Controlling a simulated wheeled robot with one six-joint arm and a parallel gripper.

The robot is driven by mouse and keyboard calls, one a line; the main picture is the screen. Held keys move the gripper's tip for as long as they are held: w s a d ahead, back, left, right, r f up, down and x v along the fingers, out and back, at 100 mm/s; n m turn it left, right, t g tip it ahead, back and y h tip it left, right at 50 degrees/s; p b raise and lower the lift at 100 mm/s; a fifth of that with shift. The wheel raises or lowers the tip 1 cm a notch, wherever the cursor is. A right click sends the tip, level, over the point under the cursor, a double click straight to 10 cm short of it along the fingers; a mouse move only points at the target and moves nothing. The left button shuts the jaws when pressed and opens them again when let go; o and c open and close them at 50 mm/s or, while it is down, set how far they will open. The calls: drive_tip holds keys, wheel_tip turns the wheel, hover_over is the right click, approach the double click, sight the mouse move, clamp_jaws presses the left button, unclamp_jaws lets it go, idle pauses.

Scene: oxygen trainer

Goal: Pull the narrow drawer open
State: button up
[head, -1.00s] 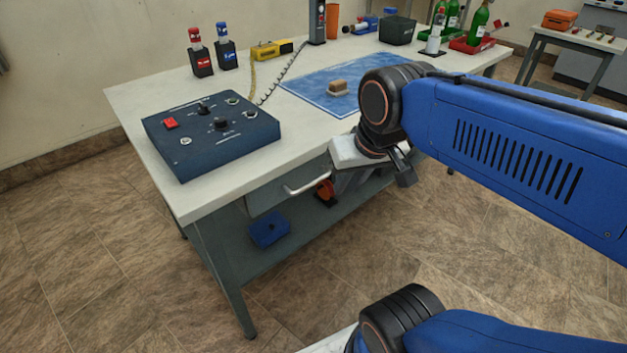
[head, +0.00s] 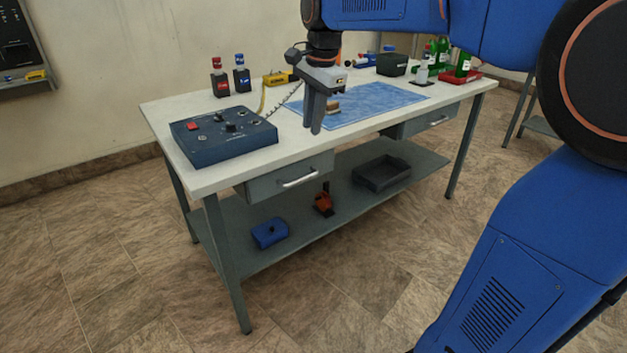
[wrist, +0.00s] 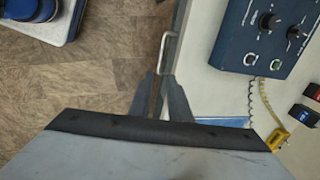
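Two grey drawers hang under the workbench top: a left drawer (head: 262,188) with a pale bar handle (head: 299,178), and a right drawer (head: 410,127) with its own handle (head: 438,121). I cannot tell for sure which one is the narrow one. Both look shut or nearly so. My gripper (head: 315,130) points down near the bench's front edge, above and right of the left handle, apart from it. In the wrist view, a handle (wrist: 163,50) shows just beyond my fingertips (wrist: 158,76), which have a small gap with nothing between them.
A blue control box (head: 220,138) stands on the workbench (head: 165,118), left of my gripper. A blue mat (head: 375,98) with a tan block lies behind it. A lower shelf (head: 290,245) holds a blue box (head: 269,233), an orange item and a dark tray. The floor in front is clear.

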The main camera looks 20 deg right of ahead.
drive_tip(key=shift+w, duration=0.15)
approach(304, 178)
drive_tip(key=x, duration=0.7)
drive_tip(key=shift+w+f, duration=0.1)
drive_tip(key=shift+w, duration=0.05)
clamp_jaws()
